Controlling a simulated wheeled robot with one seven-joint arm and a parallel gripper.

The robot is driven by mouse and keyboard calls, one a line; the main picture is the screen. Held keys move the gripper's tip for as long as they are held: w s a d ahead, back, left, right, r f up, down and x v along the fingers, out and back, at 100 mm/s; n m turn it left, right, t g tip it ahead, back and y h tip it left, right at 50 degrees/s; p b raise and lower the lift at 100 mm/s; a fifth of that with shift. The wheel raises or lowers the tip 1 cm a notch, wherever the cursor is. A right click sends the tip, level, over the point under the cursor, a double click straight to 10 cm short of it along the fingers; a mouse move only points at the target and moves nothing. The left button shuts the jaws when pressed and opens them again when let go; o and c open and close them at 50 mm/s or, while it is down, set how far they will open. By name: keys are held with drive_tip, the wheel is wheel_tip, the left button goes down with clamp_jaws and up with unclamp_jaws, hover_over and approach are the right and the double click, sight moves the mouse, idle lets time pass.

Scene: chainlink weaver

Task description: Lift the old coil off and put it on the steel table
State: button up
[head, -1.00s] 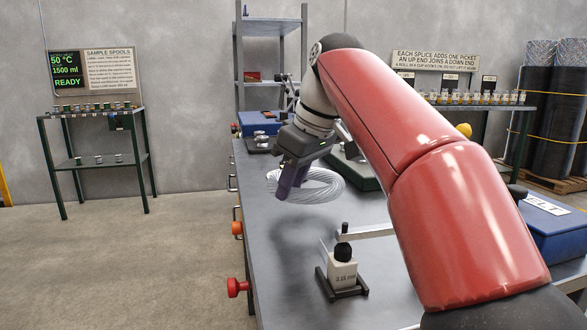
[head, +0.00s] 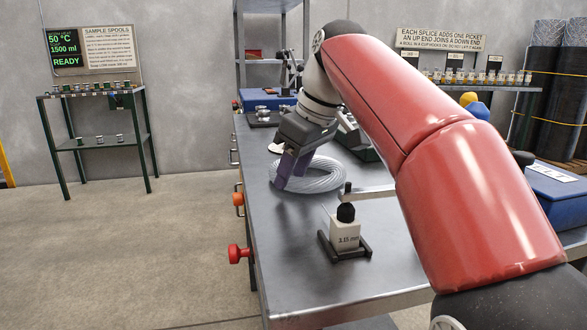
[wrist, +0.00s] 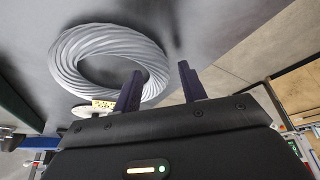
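The coil (head: 328,178), a pale grey ring of wound wire, lies flat on the steel table (head: 285,235) in the head view. It also shows whole but for a part behind a finger in the wrist view (wrist: 75,55). My gripper (head: 284,182) is low at the coil's left side. In the wrist view my gripper's (wrist: 158,85) two purple fingers stand apart. One finger overlaps the coil's band and the other is outside its rim, with a visible gap. The fingers look open around the band, not pressed on it.
A small white block marked 3.15 mm with a black knob (head: 345,228) stands in a dark holder in front of the coil. A green-based device (head: 358,140) is behind it. Red (head: 238,254) and orange (head: 238,199) knobs stick out from the table's left edge. Floor at left is clear.

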drive_tip(key=shift+o, duration=0.6)
drive_tip(key=shift+f, duration=0.15)
drive_tip(key=p+v, duration=0.2)
drive_tip(key=v, duration=0.5)
drive_tip(key=shift+r, duration=0.5)
drive_tip(key=shift+s, duration=0.1)
